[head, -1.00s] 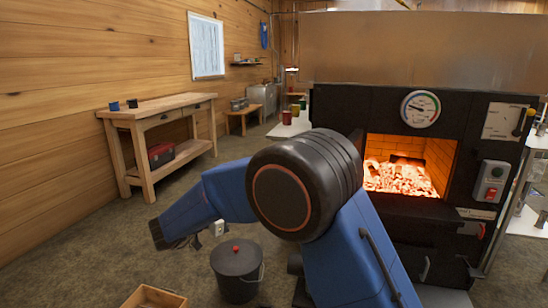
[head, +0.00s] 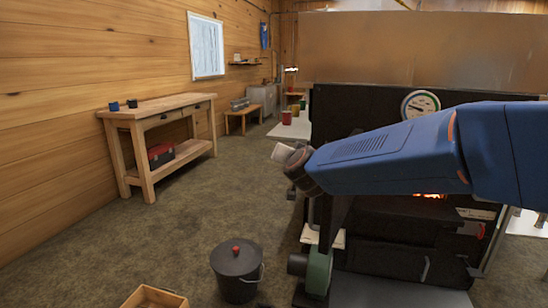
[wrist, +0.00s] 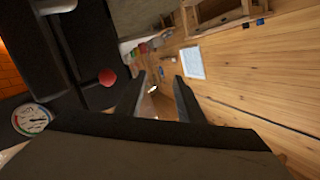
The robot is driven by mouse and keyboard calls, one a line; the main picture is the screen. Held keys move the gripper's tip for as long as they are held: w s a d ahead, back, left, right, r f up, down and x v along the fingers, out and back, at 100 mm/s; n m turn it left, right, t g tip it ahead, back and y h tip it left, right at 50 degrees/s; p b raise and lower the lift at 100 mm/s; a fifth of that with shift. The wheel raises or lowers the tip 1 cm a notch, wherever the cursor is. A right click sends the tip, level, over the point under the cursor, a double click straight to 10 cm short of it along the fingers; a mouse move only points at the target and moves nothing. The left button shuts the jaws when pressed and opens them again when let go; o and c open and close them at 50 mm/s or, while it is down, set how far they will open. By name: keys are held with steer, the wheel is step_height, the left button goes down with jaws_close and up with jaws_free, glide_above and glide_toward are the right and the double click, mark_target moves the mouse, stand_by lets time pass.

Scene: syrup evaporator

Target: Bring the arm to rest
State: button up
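My arm (head: 385,150) lies across the right half of the head view, stretched leftward in front of the black evaporator (head: 385,255). Its wrist end (head: 297,165) points left, and the fingers cannot be made out there. In the wrist view my gripper (wrist: 158,88) shows two dark fingers with a clear gap between them and nothing held. Beyond the fingers are the wooden wall and the window (wrist: 192,62). The arm hides most of the glowing firebox (head: 430,196).
A lidded dark bucket (head: 237,275) and a wooden crate (head: 150,299) stand on the floor in front. A workbench (head: 160,106) with a red toolbox (head: 161,154) on its shelf is along the left wall. A round gauge (head: 420,105) is on the evaporator. The floor between is clear.

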steer(key=s+d+f+n+g, duration=0.1)
steer(key=s+d+f+g, duration=0.2)
steer(key=s, duration=1.1)
steer(key=s+d+f+n+g+h, duration=0.1)
steer(key=s+d+f+g, duration=0.3)
steer(key=s+d+f, duration=0.6)
steer(key=s+d+f+n+g+h, duration=0.1)
steer(key=s+d+f+g, duration=0.3)
steer(key=s, duration=1.4)
steer(key=d+f, duration=0.3)
steer(key=d, duration=0.4)
steer(key=shift+s+d, duration=0.25)
steer(key=shift+d, duration=0.05)
